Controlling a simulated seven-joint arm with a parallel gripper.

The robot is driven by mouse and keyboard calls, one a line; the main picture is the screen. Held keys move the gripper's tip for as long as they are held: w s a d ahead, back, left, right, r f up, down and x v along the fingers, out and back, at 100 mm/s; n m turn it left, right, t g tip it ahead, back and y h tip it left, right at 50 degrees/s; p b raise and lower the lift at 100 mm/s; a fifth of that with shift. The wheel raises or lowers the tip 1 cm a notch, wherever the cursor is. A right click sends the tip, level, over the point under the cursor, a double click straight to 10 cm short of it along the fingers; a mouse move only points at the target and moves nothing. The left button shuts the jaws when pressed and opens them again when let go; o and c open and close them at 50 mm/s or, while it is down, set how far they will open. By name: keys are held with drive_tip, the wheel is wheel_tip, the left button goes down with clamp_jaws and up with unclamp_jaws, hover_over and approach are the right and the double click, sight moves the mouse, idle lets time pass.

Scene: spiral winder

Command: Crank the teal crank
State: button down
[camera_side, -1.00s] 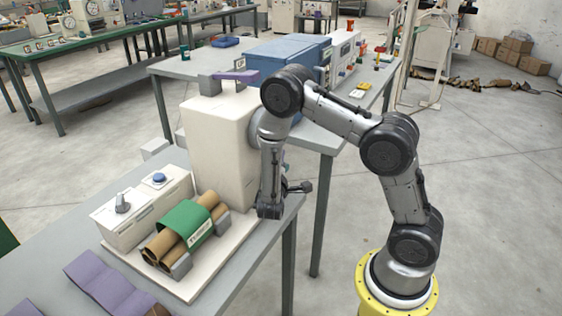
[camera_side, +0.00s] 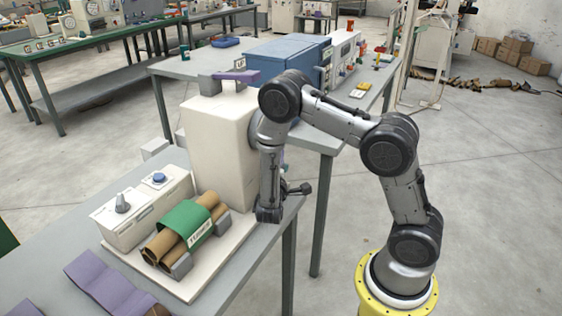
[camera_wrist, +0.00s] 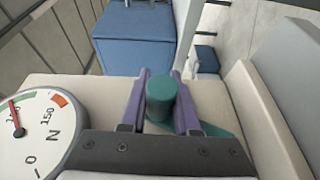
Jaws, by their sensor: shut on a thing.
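The teal crank (camera_wrist: 162,98) shows in the wrist view as a round, upright grip, with part of a flat teal arm at its lower right. My gripper (camera_wrist: 161,100) has one purple finger on each side of the grip and is shut on it. In the side view, the white winder housing (camera_side: 215,140) stands on the table, and my forearm is at its right side. The crank and my fingertips are hidden there behind my arm.
A round gauge (camera_wrist: 30,130) is close by at the left of the wrist view. The base holds brown rolls with a green band (camera_side: 186,221) and a white control box (camera_side: 140,208). A purple strip (camera_side: 105,287) lies on the grey table. A blue box (camera_side: 285,62) stands behind.

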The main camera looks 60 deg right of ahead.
drive_tip(key=c, duration=0.6)
unclamp_jaws()
drive_tip(key=shift+c, duration=0.2)
drive_tip(key=shift+a, duration=0.1)
drive_tip(key=v, duration=1.3)
drive_tip(key=shift+a, duration=0.35)
drive_tip(key=shift+s+d, duration=0.1)
drive_tip(key=shift+s, duration=0.05)
